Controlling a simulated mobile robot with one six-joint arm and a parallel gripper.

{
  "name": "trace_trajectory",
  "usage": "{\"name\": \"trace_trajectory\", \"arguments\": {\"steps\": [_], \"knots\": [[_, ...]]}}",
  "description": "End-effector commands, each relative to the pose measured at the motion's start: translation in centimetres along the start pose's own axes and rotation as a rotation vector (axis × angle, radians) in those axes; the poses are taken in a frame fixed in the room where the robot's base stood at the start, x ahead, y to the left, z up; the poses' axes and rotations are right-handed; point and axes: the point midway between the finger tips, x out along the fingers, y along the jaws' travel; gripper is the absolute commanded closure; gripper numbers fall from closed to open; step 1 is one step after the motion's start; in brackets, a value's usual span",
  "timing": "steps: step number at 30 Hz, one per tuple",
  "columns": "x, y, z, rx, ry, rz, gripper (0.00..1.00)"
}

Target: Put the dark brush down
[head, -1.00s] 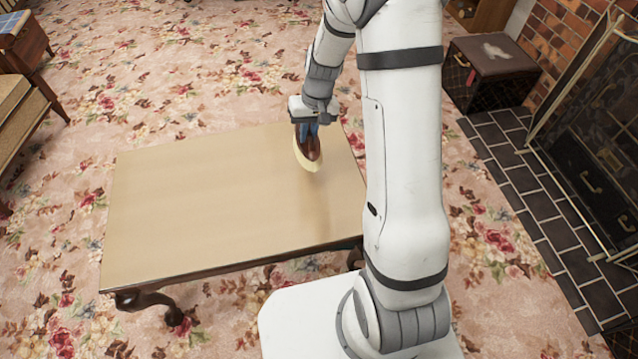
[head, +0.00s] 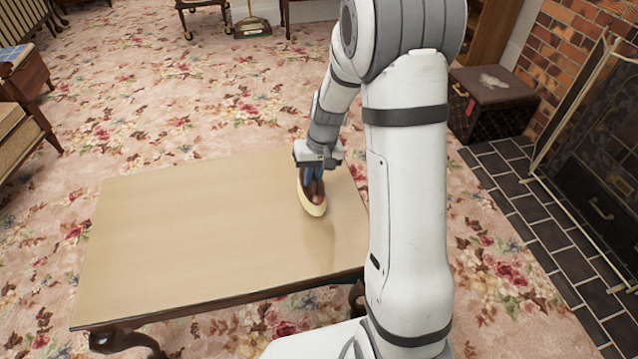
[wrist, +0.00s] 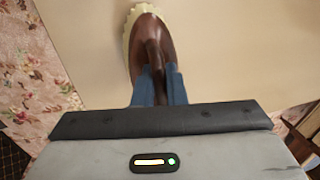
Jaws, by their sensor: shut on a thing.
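The dark brush (head: 314,206) has a brown body with a pale cream bristle edge. My gripper (head: 312,180) is shut on it, at the right part of the tan tabletop (head: 200,215). In the wrist view the brush (wrist: 148,45) points away from my gripper (wrist: 158,88), with the blue fingers on either side of its raised middle. A faint shade lies on the tabletop near the brush. I cannot tell whether the bristles touch the tabletop or hang just above it.
The tabletop is otherwise bare, with free room to the left. A dark chest (head: 492,103) stands at the upper right by the brick fireplace and its screen (head: 590,150). Flowered carpet (head: 150,110) surrounds the table. A cushioned seat (head: 20,125) is at the left edge.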

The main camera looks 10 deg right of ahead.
Motion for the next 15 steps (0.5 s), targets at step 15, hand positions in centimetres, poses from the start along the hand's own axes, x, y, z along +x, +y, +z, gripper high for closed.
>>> {"name": "trace_trajectory", "arguments": {"steps": [15], "knots": [[2.2,0.4,0.0,-0.001,-0.001,0.000,0.87]]}}
